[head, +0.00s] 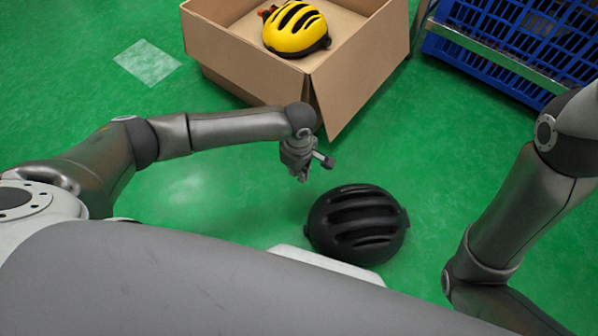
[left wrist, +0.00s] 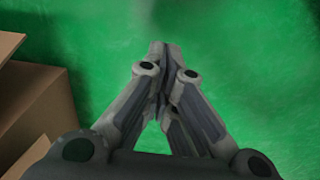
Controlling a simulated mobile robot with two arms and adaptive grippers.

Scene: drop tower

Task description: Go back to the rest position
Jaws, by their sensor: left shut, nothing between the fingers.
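My left gripper (head: 305,174) hangs over the green floor, between the cardboard box and the black helmet. Its fingers are shut with nothing between them, as the left wrist view (left wrist: 165,48) shows. My right arm comes in at the right of the head view and bends down out of the bottom edge; its gripper is not in view. A black helmet (head: 357,224) lies on the floor just right of and below the left gripper in the head view, partly above my base.
An open cardboard box (head: 245,72) stands at the top middle with a yellow helmet (head: 295,30) in it. The box edge also shows in the left wrist view (left wrist: 38,105). A blue crate (head: 520,40) on a metal frame is at the top right.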

